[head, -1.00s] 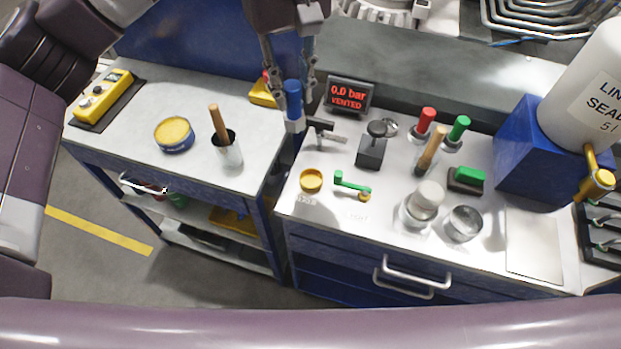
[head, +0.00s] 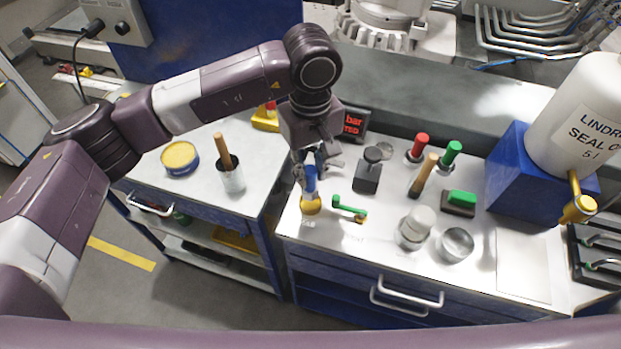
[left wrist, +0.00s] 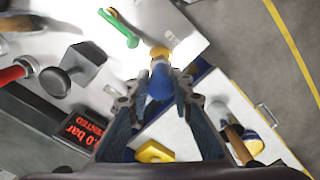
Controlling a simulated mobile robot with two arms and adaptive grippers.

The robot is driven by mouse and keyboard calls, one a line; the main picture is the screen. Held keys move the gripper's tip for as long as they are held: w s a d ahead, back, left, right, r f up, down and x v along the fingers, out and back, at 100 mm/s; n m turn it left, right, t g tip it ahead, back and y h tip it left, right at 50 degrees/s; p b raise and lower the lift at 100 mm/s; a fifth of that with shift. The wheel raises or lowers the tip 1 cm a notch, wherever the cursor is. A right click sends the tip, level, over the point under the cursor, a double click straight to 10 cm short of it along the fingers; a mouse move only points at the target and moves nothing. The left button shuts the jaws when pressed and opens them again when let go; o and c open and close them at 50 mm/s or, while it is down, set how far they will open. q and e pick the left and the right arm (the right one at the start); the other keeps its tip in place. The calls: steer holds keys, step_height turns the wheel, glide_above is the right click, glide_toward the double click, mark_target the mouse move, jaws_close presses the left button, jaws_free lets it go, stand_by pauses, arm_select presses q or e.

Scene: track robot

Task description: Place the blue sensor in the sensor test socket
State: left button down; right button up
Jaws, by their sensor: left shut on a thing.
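The blue sensor (head: 310,184) has a blue body and a pale lower end. It is upright in my left gripper (head: 309,172), which is shut on it. The yellow ring-shaped socket (head: 311,206) on the right bench lies directly under the sensor. In the left wrist view, the sensor (left wrist: 160,84) is between the fingers (left wrist: 158,90), with its pale end in line with the yellow socket (left wrist: 160,52). I cannot tell whether the end is inside the ring or just above it. A green lever (head: 348,208) is beside the socket. My right gripper is not in view.
The pressure display (head: 354,123) is partly hidden behind my left gripper. A gap separates the left bench (head: 203,198) from this one.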

mark_target(310, 185)
arm_select(q)
step_height(310, 185, down, 4)
steer(key=shift+r+p, duration=0.2)
steer(key=shift+p, duration=0.35)
steer(key=shift+f, duration=0.25)
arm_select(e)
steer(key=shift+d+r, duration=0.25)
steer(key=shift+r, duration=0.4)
arm_select(q)
steer(key=shift+f, duration=0.1)
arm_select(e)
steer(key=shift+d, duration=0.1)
arm_select(q)
steer(key=shift+f+b, duration=0.2)
steer(key=shift+b, duration=0.15)
steer(key=c, duration=1.7)
jaws_free()
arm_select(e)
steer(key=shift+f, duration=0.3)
arm_select(q)
steer(key=shift+r, duration=0.1)
